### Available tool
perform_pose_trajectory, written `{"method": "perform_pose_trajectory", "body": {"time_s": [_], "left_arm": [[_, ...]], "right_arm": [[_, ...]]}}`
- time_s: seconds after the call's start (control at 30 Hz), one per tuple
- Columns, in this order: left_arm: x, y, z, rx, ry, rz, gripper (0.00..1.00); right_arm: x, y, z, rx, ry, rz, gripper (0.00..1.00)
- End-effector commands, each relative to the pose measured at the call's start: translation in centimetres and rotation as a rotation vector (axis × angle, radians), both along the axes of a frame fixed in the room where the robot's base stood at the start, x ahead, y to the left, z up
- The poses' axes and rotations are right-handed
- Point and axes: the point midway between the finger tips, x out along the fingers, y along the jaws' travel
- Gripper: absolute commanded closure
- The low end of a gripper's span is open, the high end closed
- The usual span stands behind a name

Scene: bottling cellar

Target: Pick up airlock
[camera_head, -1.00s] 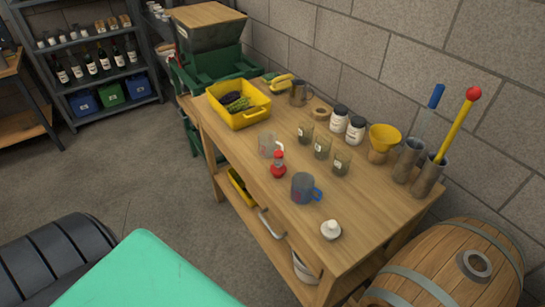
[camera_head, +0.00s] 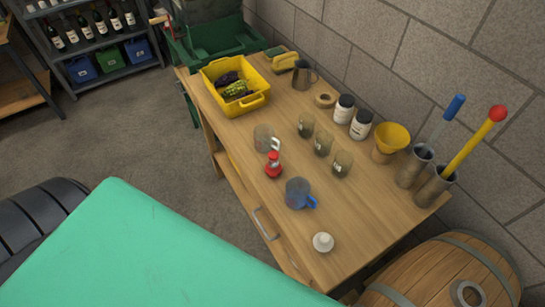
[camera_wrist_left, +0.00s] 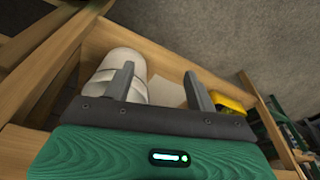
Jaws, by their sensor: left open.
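No thing here is plainly an airlock. The closest small items on the wooden workbench (camera_head: 385,225) are a white knobbed piece (camera_head: 323,242) near its front edge and a small red bottle-shaped item (camera_head: 274,165) with a pale label; I cannot tell whether either is the airlock. My left gripper (camera_wrist_left: 159,70) is open and shows only in the left wrist view, with nothing between its fingers. It faces the wooden shelf under the bench top, where a white rounded container (camera_wrist_left: 119,65) lies partly behind one finger. My right gripper is not in view.
A barrel (camera_head: 440,280) is at lower right.

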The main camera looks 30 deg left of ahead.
Motion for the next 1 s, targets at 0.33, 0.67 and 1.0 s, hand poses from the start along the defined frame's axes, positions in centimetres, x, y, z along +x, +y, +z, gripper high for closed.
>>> {"method": "perform_pose_trajectory", "body": {"time_s": [0.33,0.67,1.0], "left_arm": [[4.9,-1.8,19.8,-0.026,-0.083,-0.117,0.43],[10.0,-6.9,31.6,-0.035,-0.163,-0.652,0.43],[15.4,-8.5,34.2,0.058,-0.152,-1.237,0.43]], "right_arm": [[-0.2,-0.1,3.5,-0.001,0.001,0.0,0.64],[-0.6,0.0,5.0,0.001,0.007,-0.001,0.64],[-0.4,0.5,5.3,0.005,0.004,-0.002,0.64]]}}
